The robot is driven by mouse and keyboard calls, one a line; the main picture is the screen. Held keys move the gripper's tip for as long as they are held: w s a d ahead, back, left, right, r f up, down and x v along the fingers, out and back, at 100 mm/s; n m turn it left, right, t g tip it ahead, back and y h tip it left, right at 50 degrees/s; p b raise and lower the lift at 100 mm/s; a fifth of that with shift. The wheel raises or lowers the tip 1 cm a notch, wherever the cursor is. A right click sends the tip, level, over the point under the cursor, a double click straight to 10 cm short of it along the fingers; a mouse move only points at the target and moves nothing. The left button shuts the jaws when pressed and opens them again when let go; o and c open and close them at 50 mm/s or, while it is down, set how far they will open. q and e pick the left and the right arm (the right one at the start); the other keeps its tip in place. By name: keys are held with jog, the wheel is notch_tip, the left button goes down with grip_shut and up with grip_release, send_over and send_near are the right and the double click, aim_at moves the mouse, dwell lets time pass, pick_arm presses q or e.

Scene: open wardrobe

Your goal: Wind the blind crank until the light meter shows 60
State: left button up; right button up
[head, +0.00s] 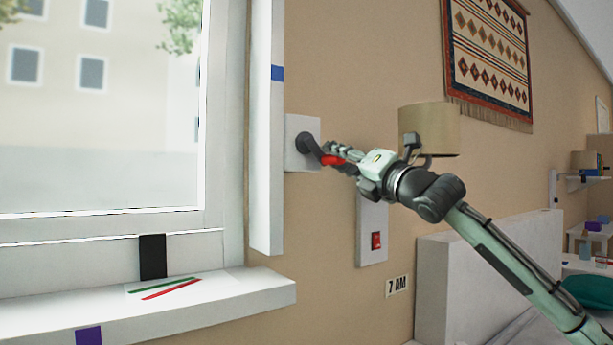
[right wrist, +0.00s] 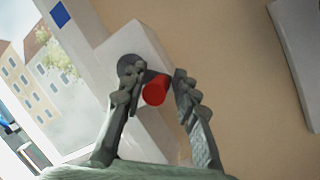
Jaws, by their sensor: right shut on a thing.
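The blind crank (head: 309,146) is a dark grey arm on a white wall box (head: 300,162) right of the window frame. Its red handle (head: 332,159) points out toward me. My right gripper (head: 339,156) is shut on the red handle. In the right wrist view, the red handle (right wrist: 155,91) sits between the two fingers, and the crank's dark hub (right wrist: 128,66) is partly hidden behind the left finger. My left gripper is out of view.
The window sill (head: 240,292) juts out at lower left, with a black strip (head: 152,256) above it. A wall lamp (head: 429,128) is close behind my right wrist. A white headboard (head: 450,275) stands at right.

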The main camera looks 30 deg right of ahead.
jog(key=shift+w+d+f, duration=0.1)
jog(key=shift+f, duration=0.1)
jog(key=shift+a+f+b, duration=0.4)
jog(key=shift+a+f, duration=0.25)
jog(key=shift+f, duration=0.05)
jog(key=shift+o, duration=0.6)
jog(key=shift+a+f, duration=0.2)
jog(key=shift+a, duration=0.15)
jog(key=shift+o, duration=0.2)
jog(key=shift+a+f, duration=0.1)
jog(key=shift+a, duration=1.05)
jog(key=shift+c, duration=0.8)
jog(key=shift+s, duration=0.2)
